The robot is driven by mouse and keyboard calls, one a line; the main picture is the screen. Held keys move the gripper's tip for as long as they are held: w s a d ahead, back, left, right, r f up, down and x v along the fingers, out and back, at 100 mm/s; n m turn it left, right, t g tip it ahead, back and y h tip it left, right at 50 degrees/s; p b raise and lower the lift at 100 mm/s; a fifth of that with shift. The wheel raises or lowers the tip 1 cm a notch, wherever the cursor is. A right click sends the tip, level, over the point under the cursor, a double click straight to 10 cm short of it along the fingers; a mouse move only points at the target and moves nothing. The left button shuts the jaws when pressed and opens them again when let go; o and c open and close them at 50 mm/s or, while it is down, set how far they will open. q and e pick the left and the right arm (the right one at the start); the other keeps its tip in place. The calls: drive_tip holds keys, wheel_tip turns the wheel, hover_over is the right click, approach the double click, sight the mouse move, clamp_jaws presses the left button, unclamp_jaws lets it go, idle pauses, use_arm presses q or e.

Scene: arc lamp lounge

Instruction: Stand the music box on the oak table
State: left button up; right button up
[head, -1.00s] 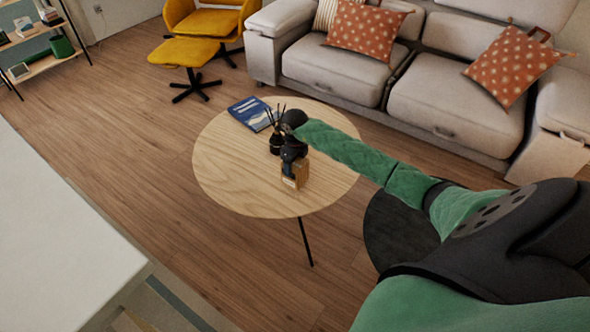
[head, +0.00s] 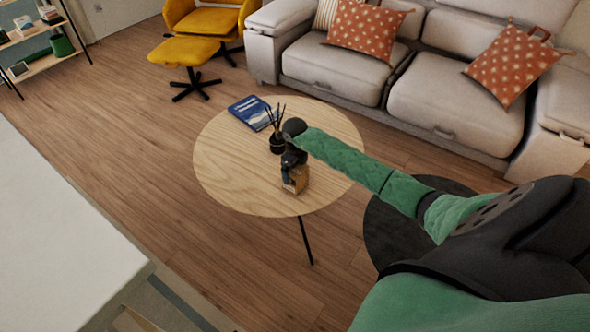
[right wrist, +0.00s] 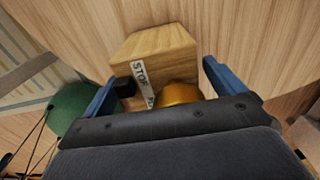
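The music box (head: 299,181) is a small light-wood block on the near right part of the round oak table (head: 235,175). In the right wrist view the music box (right wrist: 165,47) shows a white label, a black knob and a rounded brass part on the side facing me. My right gripper (head: 288,174) is right at the box, partly covering it. In the right wrist view its blue fingers (right wrist: 160,82) are spread on either side, with a gap beside the right finger. The box's underside is hidden. My left gripper is not in view.
A black reed diffuser (head: 277,143) stands on the table just behind my right gripper, and a blue book (head: 252,113) lies farther back. The table's left part is bare. A grey sofa (head: 450,100) and a yellow chair with footstool (head: 185,50) stand beyond.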

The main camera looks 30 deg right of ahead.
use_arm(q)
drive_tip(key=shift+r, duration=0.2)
use_arm(e)
drive_tip(key=shift+r, duration=0.1)
drive_tip(key=shift+r, duration=0.35)
wheel_tip(320, 180, up, 11)
drive_tip(key=shift+f+b, duration=0.15)
drive_tip(key=shift+b, duration=0.35)
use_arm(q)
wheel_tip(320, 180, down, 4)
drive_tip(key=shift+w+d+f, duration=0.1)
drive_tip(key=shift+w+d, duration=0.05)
use_arm(e)
drive_tip(key=shift+r, duration=0.3)
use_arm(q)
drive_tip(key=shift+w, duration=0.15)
